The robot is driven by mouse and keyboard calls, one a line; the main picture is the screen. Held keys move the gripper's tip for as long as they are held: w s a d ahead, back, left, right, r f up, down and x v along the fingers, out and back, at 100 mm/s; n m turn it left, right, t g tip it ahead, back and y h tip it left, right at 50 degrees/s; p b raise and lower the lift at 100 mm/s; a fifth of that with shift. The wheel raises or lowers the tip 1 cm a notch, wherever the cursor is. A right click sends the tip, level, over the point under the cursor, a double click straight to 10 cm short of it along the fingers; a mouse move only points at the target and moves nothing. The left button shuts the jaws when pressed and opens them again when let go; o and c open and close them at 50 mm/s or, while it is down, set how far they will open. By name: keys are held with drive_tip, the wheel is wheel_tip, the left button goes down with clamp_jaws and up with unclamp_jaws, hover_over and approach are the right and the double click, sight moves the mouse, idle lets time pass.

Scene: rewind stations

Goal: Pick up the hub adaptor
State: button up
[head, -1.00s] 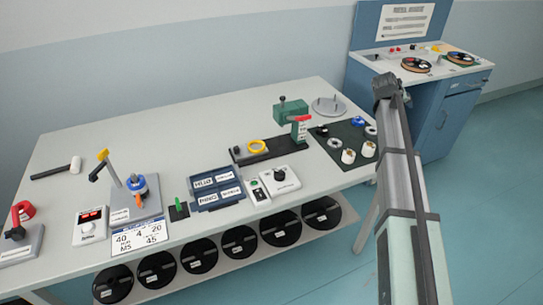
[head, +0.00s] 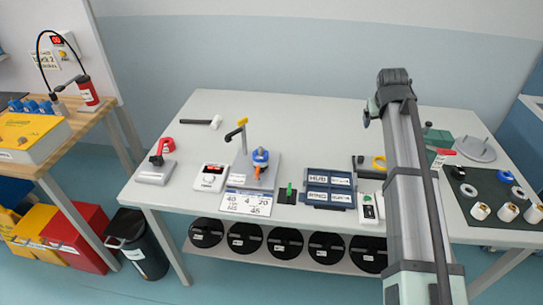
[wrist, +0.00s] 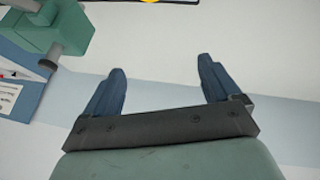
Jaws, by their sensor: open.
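My gripper (wrist: 161,64) shows in the wrist view with two blue fingers spread apart and nothing between them. In the head view my arm rises at the right and I cannot make out the fingers. I cannot tell for sure which part is the hub adaptor. Candidates lie on the dark mat (head: 479,212) at the table's right: a blue round part (head: 505,177), pale rings (head: 468,190) and several white cylinders with brownish centres (head: 508,212). Another blue round part (head: 260,156) sits on a stand with an orange piece. My gripper is apart from all of these.
The white table (head: 290,111) also holds a blue labelled tray (head: 330,187), a white meter (head: 211,177) and a green block device (head: 437,138). Black reels (head: 244,238) fill the shelf below. A wooden bench (head: 88,122) and bins stand left. My arm hides part of the table.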

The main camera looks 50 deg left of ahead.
drive_tip(key=s+a+n+g+y, duration=0.1)
drive_tip(key=s+a+n+g, duration=0.1)
drive_tip(key=s+a, duration=0.95)
drive_tip(key=n+g, duration=0.3)
approach(262, 151)
drive_tip(key=shift+y, duration=0.3)
drive_tip(key=x, duration=1)
drive_tip(key=shift+d+f, duration=0.1)
drive_tip(key=shift+f, duration=0.25)
drive_tip(key=c, duration=1.1)
drive_tip(key=shift+c, duration=0.2)
wheel_tip(262, 151, up, 10)
drive_tip(key=shift+r, duration=0.1)
